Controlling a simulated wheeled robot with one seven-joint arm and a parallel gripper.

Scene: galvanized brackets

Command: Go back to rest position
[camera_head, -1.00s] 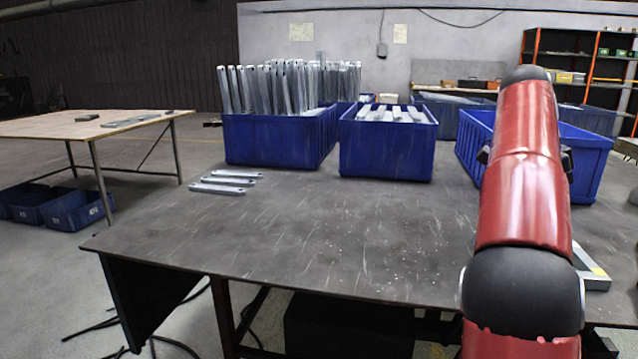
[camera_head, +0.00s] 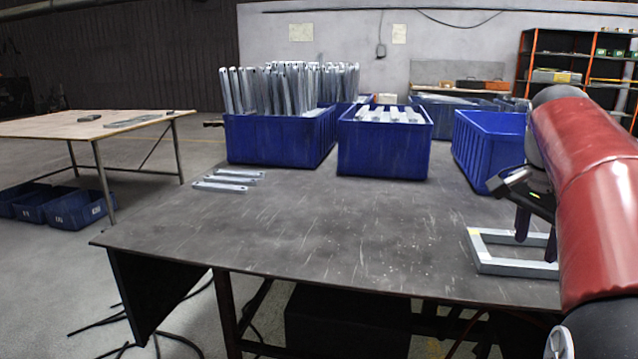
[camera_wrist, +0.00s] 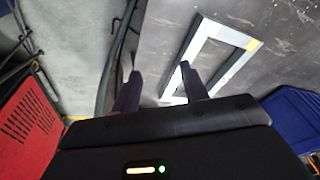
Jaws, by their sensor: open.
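My gripper (camera_head: 537,240) is at the right of the dark table (camera_head: 330,225), with its fingers pointing down. In the wrist view my gripper (camera_wrist: 160,82) has its two dark fingers spread apart, with nothing between them. A grey rectangular metal frame with a yellow patch (camera_head: 483,254) lies on the table at the right, and it also shows in the wrist view (camera_wrist: 229,70). In the head view the fingers overlap the frame. I cannot tell how high above it they are. My red arm hides the table's right end.
Blue bins (camera_head: 385,150) stand along the back of the table, one with upright metal brackets (camera_head: 285,90). An empty-looking blue bin (camera_head: 470,150) is close behind my gripper. Several flat brackets (camera_head: 228,178) lie at left. The table's middle is clear. A wooden table (camera_head: 80,127) stands far left.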

